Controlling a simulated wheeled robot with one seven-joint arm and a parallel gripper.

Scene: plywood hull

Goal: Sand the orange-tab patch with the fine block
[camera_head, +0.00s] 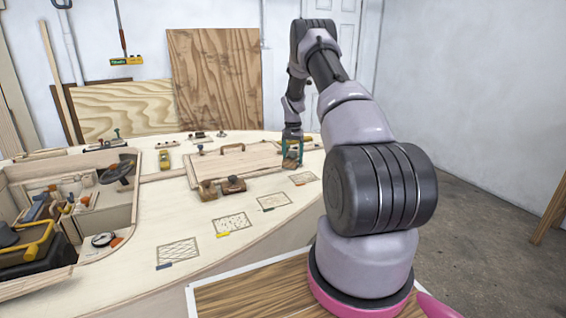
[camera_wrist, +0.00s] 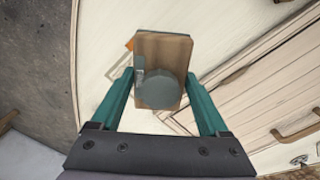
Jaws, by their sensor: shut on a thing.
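My gripper (camera_wrist: 157,82) is shut on a brown sanding block with a round grey knob (camera_wrist: 158,90). Its teal fingers stand on either side of the block. In the head view, my gripper (camera_head: 292,152) is at the far right of the pale plywood deck. A small orange piece (camera_wrist: 130,44) shows at the block's upper left edge in the wrist view. A hatched patch (camera_head: 303,178) with a small orange-looking tab lies just nearer in the head view. The block's underside is hidden, and I cannot tell whether it touches the deck. The held block's grit cannot be read.
Two brown blocks (camera_head: 220,187) stand on the deck left of my gripper. A raised panel with a handle (camera_head: 234,150) lies behind them. Three more patches run toward the front left, with green (camera_head: 273,202), yellow (camera_head: 231,224) and blue tabs (camera_head: 178,252). An open tool bay (camera_head: 136,190) is at left.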

